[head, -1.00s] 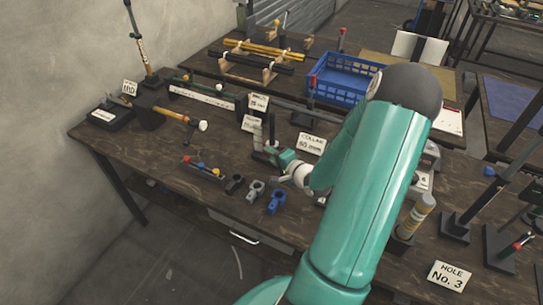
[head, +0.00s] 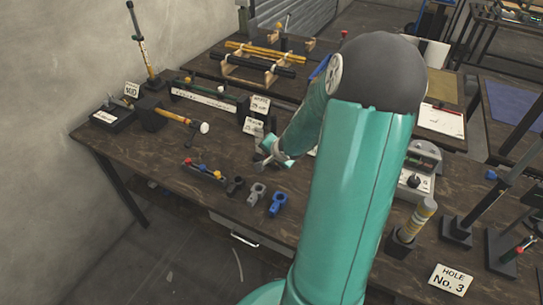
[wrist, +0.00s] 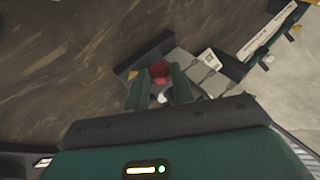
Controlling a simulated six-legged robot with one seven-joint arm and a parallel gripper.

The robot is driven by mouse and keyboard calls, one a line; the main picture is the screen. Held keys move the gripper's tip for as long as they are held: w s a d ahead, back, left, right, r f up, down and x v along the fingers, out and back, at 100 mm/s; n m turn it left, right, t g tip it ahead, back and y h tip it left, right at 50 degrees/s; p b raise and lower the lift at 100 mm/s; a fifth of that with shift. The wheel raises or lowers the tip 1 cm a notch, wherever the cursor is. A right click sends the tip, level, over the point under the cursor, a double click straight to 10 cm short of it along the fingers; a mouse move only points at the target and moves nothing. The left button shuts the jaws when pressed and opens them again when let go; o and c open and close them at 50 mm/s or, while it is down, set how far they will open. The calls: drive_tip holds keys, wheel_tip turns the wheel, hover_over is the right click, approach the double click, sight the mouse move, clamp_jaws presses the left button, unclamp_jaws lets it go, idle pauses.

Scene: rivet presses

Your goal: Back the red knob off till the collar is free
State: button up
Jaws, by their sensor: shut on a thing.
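In the wrist view a red knob (wrist: 159,70) sits between the tips of my gripper (wrist: 160,82), whose two green fingers are shut on it. A small pale piece shows between the fingers nearer the palm. Beyond the knob is a dark block (wrist: 150,55) with a small yellow mark. I cannot make out the collar on its post behind my gripper. In the head view my gripper (head: 270,153) is low over the bench, and my arm hides the knob and the post there.
A rack of coloured knobs (head: 203,169) and black, grey and blue (head: 277,204) clamp pieces lie at the front of the bench. A yellow-banded cylinder (head: 415,222) stands at right. Bare bench lies front left.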

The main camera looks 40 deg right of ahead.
drive_tip(key=g, duration=0.2)
drive_tip(key=w+n+g+h, duration=0.1)
drive_tip(key=g, duration=0.1)
drive_tip(key=shift+a+r, duration=0.2)
drive_tip(key=shift+a, duration=0.1)
drive_tip(key=shift+w+n+g+h, duration=0.2)
drive_tip(key=shift+g+h, duration=0.2)
drive_tip(key=shift+g, duration=0.55)
drive_tip(key=shift+w+n+g+h, duration=0.2)
drive_tip(key=shift+g+h, duration=0.2)
drive_tip(key=shift+g, duration=0.55)
drive_tip(key=shift+s, duration=0.1)
drive_tip(key=o, duration=1)
drive_tip(key=v, duration=1.3)
drive_tip(key=shift+w+a+r, duration=0.2)
drive_tip(key=shift+w+r, duration=0.05)
drive_tip(key=shift+r, duration=0.05)
